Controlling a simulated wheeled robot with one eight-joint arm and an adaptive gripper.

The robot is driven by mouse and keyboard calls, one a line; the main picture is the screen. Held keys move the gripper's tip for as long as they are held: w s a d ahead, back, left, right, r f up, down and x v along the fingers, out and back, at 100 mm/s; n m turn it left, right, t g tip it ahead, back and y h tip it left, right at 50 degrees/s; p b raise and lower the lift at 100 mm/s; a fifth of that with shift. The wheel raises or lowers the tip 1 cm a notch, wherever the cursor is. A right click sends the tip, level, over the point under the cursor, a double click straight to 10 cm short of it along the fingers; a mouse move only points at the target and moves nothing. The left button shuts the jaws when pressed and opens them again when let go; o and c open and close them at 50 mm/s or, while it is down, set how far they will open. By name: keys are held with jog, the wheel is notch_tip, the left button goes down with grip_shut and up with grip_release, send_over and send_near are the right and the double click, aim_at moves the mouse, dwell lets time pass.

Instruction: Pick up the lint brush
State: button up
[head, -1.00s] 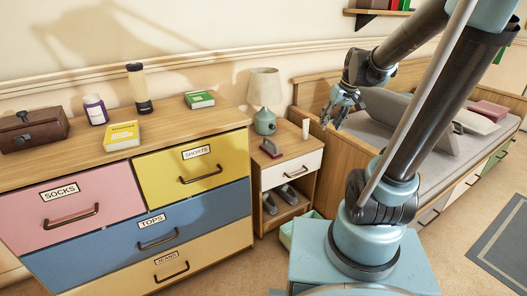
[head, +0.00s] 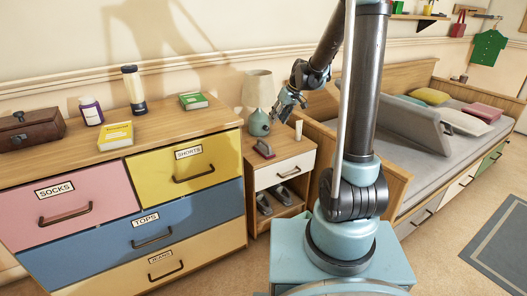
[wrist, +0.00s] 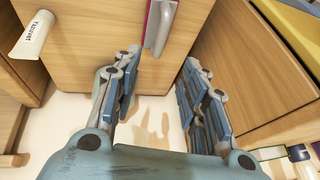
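The lint brush (head: 264,149) looks like a flat dark-red piece with a grey handle. It lies on top of the nightstand (head: 290,165), in front of the lamp. In the wrist view a grey handle with a red edge, which looks like the lint brush (wrist: 158,25), shows at the top, cut off by the frame edge. My gripper (head: 278,110) is above the nightstand, near the lamp, higher than the brush and apart from it. In the wrist view my gripper (wrist: 160,68) has its fingers spread with nothing between them.
A lamp (head: 258,95) stands at the nightstand's back, close to my gripper. A small white tube (head: 298,130) stands at its right. The dresser (head: 150,140) holds a bottle, jar, books and a brown case. A bed (head: 400,130) is to the right.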

jog(key=x, duration=1)
jog(key=shift+w+a+f, duration=0.1)
jog(key=shift+a+f, duration=0.05)
jog(key=shift+f, duration=0.2)
jog(key=shift+x, duration=2.7)
jog(key=shift+w+a+r, duration=0.1)
jog(key=shift+w+a, duration=0.05)
jog(key=shift+c, duration=0.6)
grip_shut()
